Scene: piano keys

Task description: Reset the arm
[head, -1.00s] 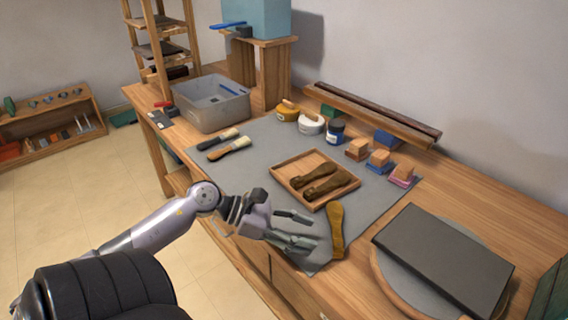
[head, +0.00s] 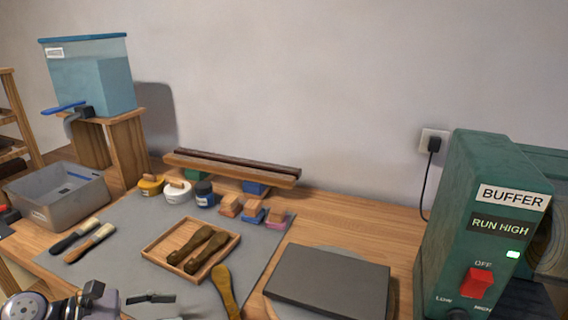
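My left gripper (head: 152,306) shows at the bottom left of the head view, over the front edge of the grey mat. Its fingers look spread apart, with nothing seen between them. The lower part of the gripper is cut off by the picture's edge. A brown wooden piece (head: 225,290) lies on the mat to the right of the fingers. A wooden tray (head: 152,252) with dark brown pieces (head: 196,248) in it lies beyond the gripper. My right gripper is not in view.
A dark flat slab (head: 330,278) lies on a round board at the front. A green buffer machine (head: 485,225) stands at the right. Brushes (head: 90,243), a grey bin (head: 58,197), jars (head: 177,191) and small blocks (head: 252,215) are around the mat (head: 125,215).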

